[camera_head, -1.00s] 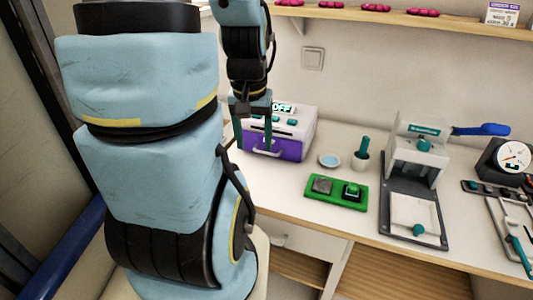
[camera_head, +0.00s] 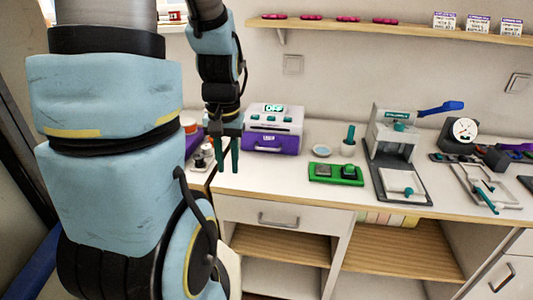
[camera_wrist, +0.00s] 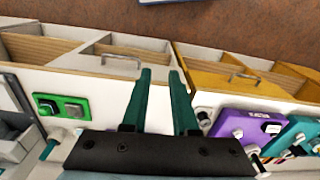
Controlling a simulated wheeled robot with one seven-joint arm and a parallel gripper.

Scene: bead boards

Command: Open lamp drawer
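A white box with a lit OFF display (camera_head: 275,112) stands on the counter, right of my gripper in the head view. Its purple front drawer (camera_head: 283,145) has a pale handle and looks shut; its small label is hard to read. My gripper (camera_head: 227,172) hangs left of this drawer, fingers pointing down, and looks apart from it. In the wrist view my gripper (camera_wrist: 162,80) has its two teal fingers spread with nothing between them. I cannot clearly make out the white box in the wrist view.
A green tray (camera_head: 322,180), a small dish (camera_head: 322,151) and a press-like machine (camera_head: 392,152) stand to the right. A cabinet drawer with a handle (camera_head: 285,215) lies below the counter. A purple unit (camera_wrist: 238,127) shows at right in the wrist view.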

